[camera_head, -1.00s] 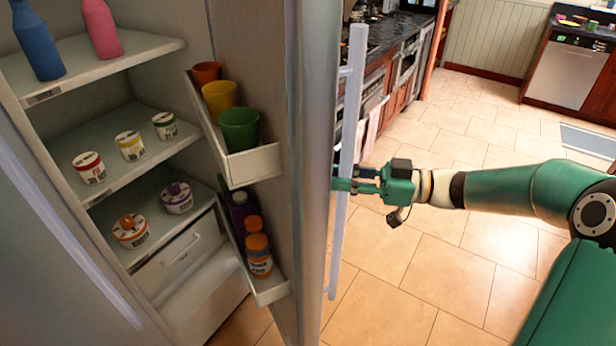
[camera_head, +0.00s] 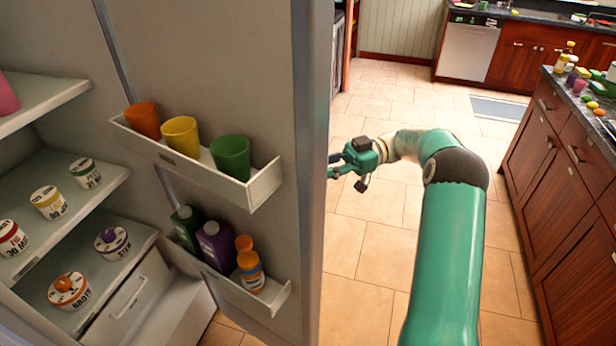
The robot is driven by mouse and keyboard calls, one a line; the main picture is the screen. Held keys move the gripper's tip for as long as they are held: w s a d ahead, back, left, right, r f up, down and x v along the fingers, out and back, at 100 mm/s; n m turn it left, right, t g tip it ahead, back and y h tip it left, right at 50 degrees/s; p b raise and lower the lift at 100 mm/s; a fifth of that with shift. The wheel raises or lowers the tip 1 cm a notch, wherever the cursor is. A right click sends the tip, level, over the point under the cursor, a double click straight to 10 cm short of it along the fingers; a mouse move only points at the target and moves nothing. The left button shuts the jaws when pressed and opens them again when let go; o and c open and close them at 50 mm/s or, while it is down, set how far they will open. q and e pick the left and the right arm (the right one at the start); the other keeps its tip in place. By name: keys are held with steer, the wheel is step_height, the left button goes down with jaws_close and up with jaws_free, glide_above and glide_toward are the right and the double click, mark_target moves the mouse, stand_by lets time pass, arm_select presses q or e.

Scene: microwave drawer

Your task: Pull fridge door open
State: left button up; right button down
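The fridge door (camera_head: 225,60) stands open in the head view, with its inner side facing me. Its front side and handle are hidden behind the door edge. My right gripper (camera_head: 336,165) is just past the door's right edge, on the front side. Its two fingers point left toward the door and their tips are cut off by the edge. I cannot tell whether they hold the handle. My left gripper is not in view.
An upper door bin (camera_head: 262,186) holds orange, yellow and green cups. A lower bin (camera_head: 262,298) holds bottles. Fridge shelves (camera_head: 110,180) with several tubs are at left. A wooden counter (camera_head: 560,180) stands at right. Tiled floor (camera_head: 375,235) is clear between.

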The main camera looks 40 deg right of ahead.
steer(key=shift+d+r+t, duration=0.15)
steer(key=shift+d+t, duration=0.05)
steer(key=shift+t, duration=0.1)
steer(key=c, duration=1)
jaws_free()
steer(key=shift+s+d, duration=0.1)
